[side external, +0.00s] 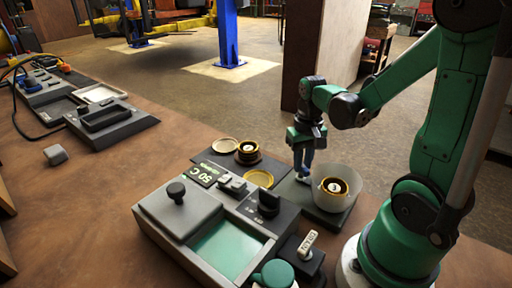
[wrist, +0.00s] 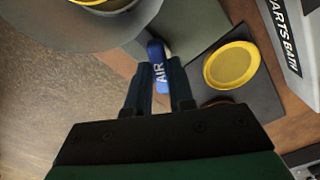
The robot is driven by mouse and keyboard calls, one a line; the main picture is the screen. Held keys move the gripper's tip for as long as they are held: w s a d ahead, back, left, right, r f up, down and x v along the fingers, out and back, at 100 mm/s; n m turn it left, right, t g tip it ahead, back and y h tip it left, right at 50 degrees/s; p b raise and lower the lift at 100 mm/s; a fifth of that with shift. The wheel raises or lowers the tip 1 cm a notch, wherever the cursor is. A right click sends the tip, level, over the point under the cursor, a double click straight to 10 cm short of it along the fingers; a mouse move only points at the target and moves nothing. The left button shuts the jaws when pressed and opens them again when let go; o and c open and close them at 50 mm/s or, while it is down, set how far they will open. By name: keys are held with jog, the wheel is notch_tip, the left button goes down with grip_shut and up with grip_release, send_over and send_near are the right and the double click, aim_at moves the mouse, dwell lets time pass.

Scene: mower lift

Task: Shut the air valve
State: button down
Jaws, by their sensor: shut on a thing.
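The air valve's blue lever (wrist: 156,62), marked AIR, lies between my two dark fingers in the wrist view. My gripper (wrist: 160,82) is shut on this lever. It points away from my palm, with its rounded end past the fingertips. In the side external view my gripper (side external: 303,168) points down just left of a pale round bowl. The valve there is mostly hidden by my fingers, and its body cannot be made out.
The pale bowl (side external: 350,200) holds a gold-rimmed part close to my gripper's right. Gold discs (side external: 259,178) lie to the left. The parts bath (side external: 205,225) with green liquid and a knobbed lid (side external: 177,205) stands in front. A white-handled switch (side external: 307,245) stands near my base.

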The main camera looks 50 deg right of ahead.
jog(key=m, duration=0.5)
jog(key=shift+m, duration=0.3)
jog(key=m, duration=0.5)
jog(key=shift+m, duration=0.4)
jog(key=c, duration=0.8)
grip_release()
jog(key=shift+o, duration=0.2)
jog(key=shift+r, duration=2.8)
jog(key=shift+r, duration=0.15)
